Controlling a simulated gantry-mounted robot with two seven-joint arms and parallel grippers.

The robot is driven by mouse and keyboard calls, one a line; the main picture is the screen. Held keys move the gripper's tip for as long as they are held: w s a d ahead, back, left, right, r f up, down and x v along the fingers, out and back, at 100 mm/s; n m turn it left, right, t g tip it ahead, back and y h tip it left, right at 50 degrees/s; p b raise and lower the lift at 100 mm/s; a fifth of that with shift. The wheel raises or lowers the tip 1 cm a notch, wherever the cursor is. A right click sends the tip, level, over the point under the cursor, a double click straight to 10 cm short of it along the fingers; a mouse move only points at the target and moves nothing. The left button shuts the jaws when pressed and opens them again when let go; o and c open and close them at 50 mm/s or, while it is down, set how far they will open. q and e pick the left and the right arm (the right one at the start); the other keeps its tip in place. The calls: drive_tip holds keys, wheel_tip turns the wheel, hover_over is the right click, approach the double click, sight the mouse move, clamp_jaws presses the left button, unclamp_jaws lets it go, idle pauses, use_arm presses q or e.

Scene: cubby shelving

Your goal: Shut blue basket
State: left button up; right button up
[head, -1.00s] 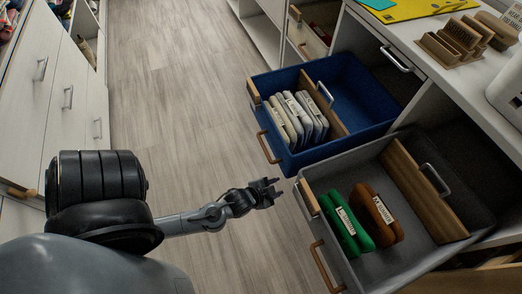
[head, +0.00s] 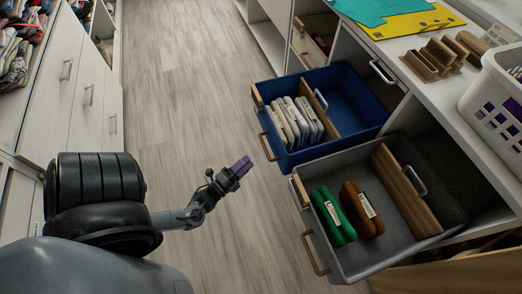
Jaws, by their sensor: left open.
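The blue basket (head: 346,98) is a pulled-out drawer at the upper right of the head view, sticking out from the shelving. It holds several pale grey cases (head: 302,121) beside a wooden divider, and its front has a wooden handle (head: 267,146). My left gripper (head: 243,166) is open and empty, with a purplish part showing at its tip. It is over the floor, just left of the basket's front and apart from it. My right gripper does not show.
A grey basket (head: 360,262) also stands pulled out just nearer than the blue one, with a green case (head: 334,216) and a brown case (head: 362,208). The counter (head: 420,92) holds wooden holders and a white laundry basket (head: 490,108). The floor (head: 185,85) is clear.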

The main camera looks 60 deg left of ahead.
use_arm(q)
drive_tip(key=b+x, duration=0.2)
drive_tip(key=x, duration=0.6)
drive_tip(key=shift+w, duration=0.15)
clamp_jaws()
